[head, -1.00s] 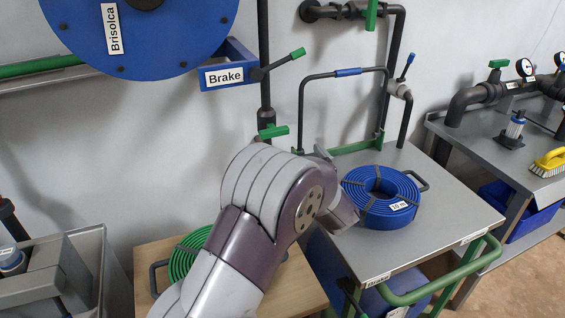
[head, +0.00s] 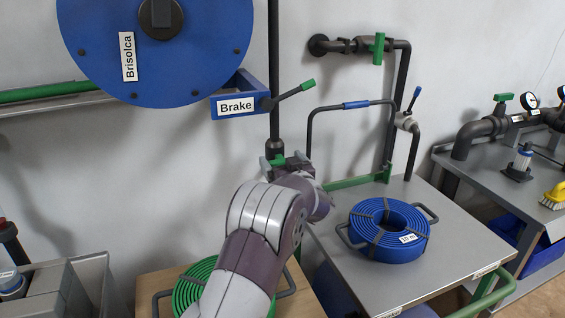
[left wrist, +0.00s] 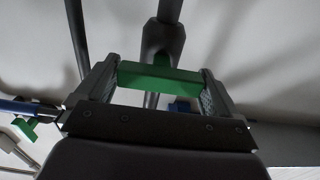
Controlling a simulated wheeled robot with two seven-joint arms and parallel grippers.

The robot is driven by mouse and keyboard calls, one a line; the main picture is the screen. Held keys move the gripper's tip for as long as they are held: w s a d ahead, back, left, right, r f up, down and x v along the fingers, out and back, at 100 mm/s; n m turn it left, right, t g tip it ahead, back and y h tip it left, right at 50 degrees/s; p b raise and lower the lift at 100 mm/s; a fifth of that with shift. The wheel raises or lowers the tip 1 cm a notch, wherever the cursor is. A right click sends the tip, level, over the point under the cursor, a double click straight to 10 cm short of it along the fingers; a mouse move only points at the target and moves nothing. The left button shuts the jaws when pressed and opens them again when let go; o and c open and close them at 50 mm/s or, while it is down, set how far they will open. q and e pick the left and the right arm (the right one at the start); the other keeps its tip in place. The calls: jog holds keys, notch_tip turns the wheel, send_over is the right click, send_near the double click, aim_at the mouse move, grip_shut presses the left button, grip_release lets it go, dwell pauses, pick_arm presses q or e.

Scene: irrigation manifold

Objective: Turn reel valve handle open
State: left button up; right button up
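The green reel valve handle (head: 277,160) sits on the dark vertical pipe below the blue hose reel (head: 190,60). My left gripper (head: 286,162) is at this handle, and its wrist partly covers the valve in the head view. In the left wrist view the green handle (left wrist: 158,78) lies crosswise between the two fingers of my left gripper (left wrist: 158,88). The fingers are wide apart, one at each end of the handle. Firm contact cannot be made out. My right gripper is not in view.
A brake lever (head: 290,92) juts out just above my left gripper. A blue hose coil (head: 389,230) lies on the grey cart (head: 450,255) to the right. A green hose coil (head: 195,285) lies below my arm. Another green valve handle (head: 378,48) is on the wall pipe.

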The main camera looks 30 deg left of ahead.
pick_arm(q)
jog(key=c, duration=0.5)
jog(key=shift+c, duration=0.2)
jog(key=n, duration=0.1)
jog(key=n+b, duration=0.1)
jog(key=n, duration=0.1)
jog(key=shift+s+f+n, duration=0.1)
jog(key=shift+f+n, duration=0.1)
jog(key=shift+n, duration=0.1)
jog(key=n+b, duration=0.2)
jog(key=n, duration=0.1)
jog(key=shift+a+f+n, duration=0.1)
jog(key=shift+n, duration=0.2)
jog(key=n+b, duration=0.4)
jog(key=n, duration=0.1)
jog(key=shift+s+f, duration=0.1)
jog(key=shift+f, duration=0.05)
jog(key=n+b, duration=0.2)
jog(key=n, duration=0.2)
jog(key=shift+b, duration=0.3)
jog(key=shift+n+b, duration=0.55)
jog(key=shift+n, duration=0.75)
